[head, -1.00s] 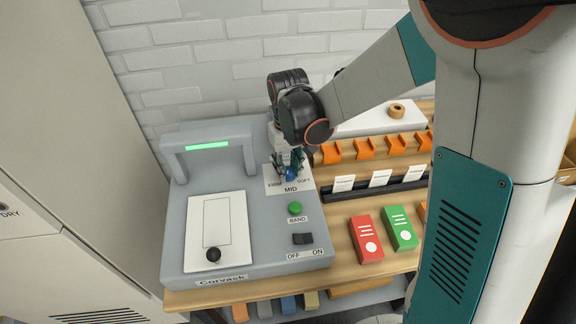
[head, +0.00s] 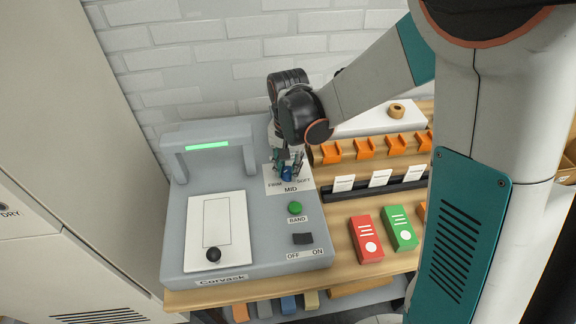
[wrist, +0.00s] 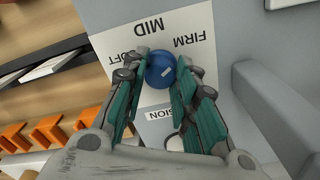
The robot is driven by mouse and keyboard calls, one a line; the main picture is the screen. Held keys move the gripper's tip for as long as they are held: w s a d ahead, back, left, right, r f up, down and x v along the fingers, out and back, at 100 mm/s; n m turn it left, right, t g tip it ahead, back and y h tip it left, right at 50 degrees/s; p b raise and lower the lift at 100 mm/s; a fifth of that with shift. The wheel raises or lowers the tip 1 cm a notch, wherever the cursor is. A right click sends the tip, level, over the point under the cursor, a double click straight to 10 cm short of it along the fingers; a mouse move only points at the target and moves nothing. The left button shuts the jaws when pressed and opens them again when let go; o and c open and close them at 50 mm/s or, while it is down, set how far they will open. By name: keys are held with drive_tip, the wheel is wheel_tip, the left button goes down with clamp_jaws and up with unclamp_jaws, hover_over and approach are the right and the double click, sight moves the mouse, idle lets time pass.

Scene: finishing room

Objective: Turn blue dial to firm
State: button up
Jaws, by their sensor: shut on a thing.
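The blue dial (wrist: 160,70) sits on a white label card (wrist: 190,22) on the grey machine (head: 200,283). In the wrist view, which sees the card upside down, SOFT is left of the dial, MID above it and FIRM to the upper right. A short pale mark shows on the dial's top, right of centre; which word it points to is hard to tell. My gripper (wrist: 162,64) is shut on the dial, one finger on each side. In the head view the gripper (head: 287,168) comes down from above and partly hides the dial (head: 287,174).
The machine also carries a green BAND button (head: 295,208), a black OFF/ON switch (head: 302,239) and a grey arch with a green light (head: 207,145). Orange holders (head: 365,147) and red and green boxes (head: 366,238) stand to the right. A brick wall is behind.

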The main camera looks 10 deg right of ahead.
sight(288, 170)
drive_tip(key=shift+m, duration=0.3)
drive_tip(key=o, duration=1.1)
drive_tip(key=shift+r, duration=0.1)
wheel_tip(288, 170, up, 12)
drive_tip(key=shift+f, duration=0.1)
drive_tip(key=s+d+r+n+t, duration=0.1)
drive_tip(key=s+d+n+t, duration=0.1)
drive_tip(key=s, duration=0.3)
drive_tip(key=s+d+r+n+t, duration=0.2)
drive_tip(key=s+d, duration=0.3)
drive_tip(key=s, duration=0.1)
drive_tip(key=s+d+r+n+t, duration=0.1)
drive_tip(key=s+d+n+t, duration=0.1)
drive_tip(key=s, duration=0.3)
drive_tip(key=shift+s+d+r+t, duration=0.15)
drive_tip(key=shift+d+t, duration=0.15)
drive_tip(key=shift+d, duration=0.15)
drive_tip(key=shift+s+d+r+t, duration=0.15)
drive_tip(key=shift+d+t, duration=0.15)
drive_tip(key=shift+d, duration=0.15)
